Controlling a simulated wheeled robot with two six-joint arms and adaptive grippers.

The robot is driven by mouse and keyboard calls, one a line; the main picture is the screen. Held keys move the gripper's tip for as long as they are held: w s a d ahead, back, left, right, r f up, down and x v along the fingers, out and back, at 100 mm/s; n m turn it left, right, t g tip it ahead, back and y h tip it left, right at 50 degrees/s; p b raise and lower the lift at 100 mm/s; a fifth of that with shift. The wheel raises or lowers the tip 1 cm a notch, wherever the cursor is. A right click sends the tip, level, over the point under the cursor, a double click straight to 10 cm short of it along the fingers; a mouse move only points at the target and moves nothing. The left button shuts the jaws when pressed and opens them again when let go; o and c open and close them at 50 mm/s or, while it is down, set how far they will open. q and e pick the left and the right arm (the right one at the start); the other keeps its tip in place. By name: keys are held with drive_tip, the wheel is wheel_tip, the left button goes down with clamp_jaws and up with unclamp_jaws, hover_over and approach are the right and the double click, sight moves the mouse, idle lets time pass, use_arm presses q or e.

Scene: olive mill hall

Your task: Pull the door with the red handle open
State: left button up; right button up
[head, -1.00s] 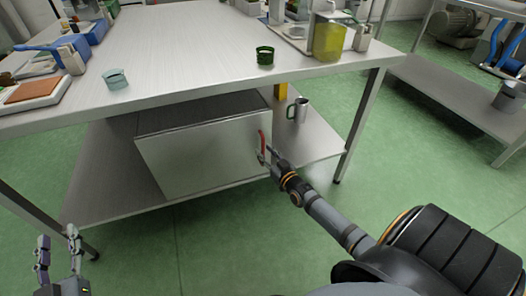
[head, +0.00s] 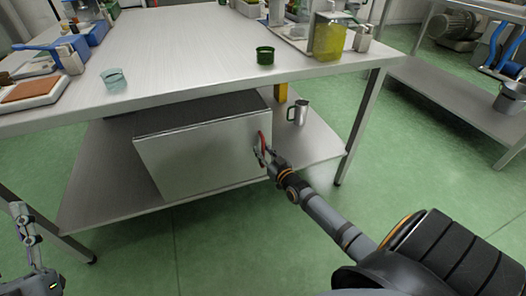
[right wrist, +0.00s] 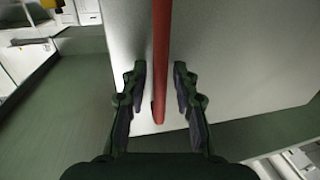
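The pale metal door (head: 200,160) is the front of a box-shaped cabinet on the shelf under the table, and it looks shut. Its upright red handle (head: 262,143) is near the door's right edge. My right gripper (head: 262,157) is at the handle. In the right wrist view, the red handle (right wrist: 160,70) passes between the two fingers of my right gripper (right wrist: 160,88). The fingers are open, with a gap on each side of the handle. My left gripper (head: 24,228) is at the lower left edge, away from the door; its finger opening is unclear.
The steel table (head: 190,60) overhangs the cabinet and carries a green cup (head: 265,55), a glass dish (head: 114,78) and a yellow container (head: 328,38). A metal mug (head: 299,111) stands on the lower shelf right of the door. The green floor (head: 240,240) in front is clear.

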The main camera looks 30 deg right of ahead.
clamp_jaws()
idle(0.5)
